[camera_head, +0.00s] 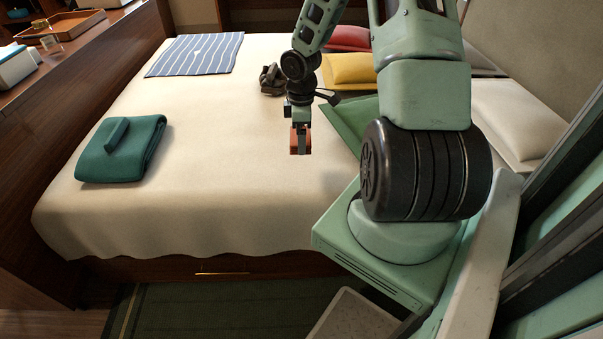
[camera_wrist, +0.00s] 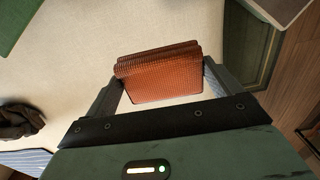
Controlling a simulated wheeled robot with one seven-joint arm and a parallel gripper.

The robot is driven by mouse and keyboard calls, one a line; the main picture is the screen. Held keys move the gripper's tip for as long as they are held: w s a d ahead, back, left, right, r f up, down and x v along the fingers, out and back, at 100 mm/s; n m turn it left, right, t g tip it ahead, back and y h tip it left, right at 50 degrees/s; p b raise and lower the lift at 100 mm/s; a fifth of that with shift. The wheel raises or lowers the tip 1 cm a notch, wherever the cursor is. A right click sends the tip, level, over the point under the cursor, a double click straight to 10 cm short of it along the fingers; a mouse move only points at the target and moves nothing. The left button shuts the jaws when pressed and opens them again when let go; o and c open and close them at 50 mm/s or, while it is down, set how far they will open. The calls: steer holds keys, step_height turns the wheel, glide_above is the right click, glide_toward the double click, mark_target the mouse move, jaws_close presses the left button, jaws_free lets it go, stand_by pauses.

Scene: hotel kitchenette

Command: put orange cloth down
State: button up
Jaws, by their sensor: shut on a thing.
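The orange cloth (camera_wrist: 163,78) is a small folded, ribbed square held between the two fingers of my gripper (camera_wrist: 160,85) in the wrist view. In the head view the orange cloth (camera_head: 300,141) hangs at the tip of my gripper (camera_head: 300,128), over the middle of the cream bed (camera_head: 230,170). My gripper is shut on it. Whether the cloth touches the bed cover is hard to tell; it looks a little above it.
A folded teal towel (camera_head: 122,152) with a small teal item on top lies at the bed's left. A striped blue cloth (camera_head: 196,54) lies at the back. A dark crumpled item (camera_head: 271,79) is behind my gripper. Pillows (camera_head: 350,69) line the right side. The bed's middle is clear.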

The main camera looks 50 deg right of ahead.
mark_target(301, 167)
stand_by(0.3)
step_height(301, 167, down, 10)
steer(key=b, duration=0.2)
steer(key=shift+r+b, duration=0.2)
steer(key=shift+b, duration=0.1)
steer(key=shift+c, duration=0.3)
steer(key=o, duration=0.7)
